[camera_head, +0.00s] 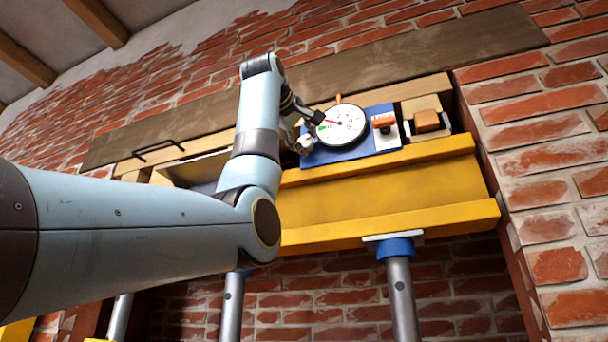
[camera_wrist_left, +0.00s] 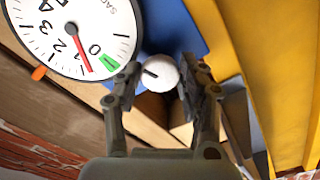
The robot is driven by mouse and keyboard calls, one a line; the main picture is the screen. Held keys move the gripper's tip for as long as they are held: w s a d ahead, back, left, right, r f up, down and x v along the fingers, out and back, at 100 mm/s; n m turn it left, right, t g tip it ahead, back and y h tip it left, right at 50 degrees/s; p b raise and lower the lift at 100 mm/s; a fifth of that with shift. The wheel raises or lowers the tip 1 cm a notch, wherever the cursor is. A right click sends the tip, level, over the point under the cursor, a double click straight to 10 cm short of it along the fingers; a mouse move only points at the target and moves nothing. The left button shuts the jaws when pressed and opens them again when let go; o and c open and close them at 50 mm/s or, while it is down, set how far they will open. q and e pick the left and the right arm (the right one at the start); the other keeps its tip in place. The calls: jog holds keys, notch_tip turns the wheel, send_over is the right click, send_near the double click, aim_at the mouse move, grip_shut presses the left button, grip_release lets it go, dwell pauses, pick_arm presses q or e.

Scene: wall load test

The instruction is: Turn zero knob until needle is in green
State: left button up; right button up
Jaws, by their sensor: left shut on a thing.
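The white dial (camera_head: 342,126) is mounted on a blue plate (camera_head: 378,142); it fills the upper left of the wrist view (camera_wrist_left: 35,22). Its red needle (camera_wrist_left: 82,55) points beside the green band (camera_wrist_left: 110,62), outside it, on the side of the higher numbers. The zero knob (camera_wrist_left: 160,72) is small, round and white with a dark mark, beside the dial. My left gripper (camera_wrist_left: 160,80) is shut on the knob, one finger on each side. In the head view this gripper (camera_head: 309,132) is at the plate's left end and partly hides the knob. My right gripper is not in view.
A yellow beam (camera_head: 385,192) runs under the plate, above steel props (camera_head: 402,295) with blue tops. An orange block (camera_head: 426,120) sits right of the plate. A wooden plank (camera_head: 400,65) spans the brick wall (camera_head: 560,150) above. A dark handle (camera_head: 158,150) is at the left.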

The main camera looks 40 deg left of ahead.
pick_arm(q)
jog(key=n+b, duration=0.1)
jog(key=n, duration=0.3)
jog(key=shift+n, duration=1.5)
jog(key=o, duration=1.2)
jog(key=v, duration=1.2)
jog(key=shift+a, duration=0.1)
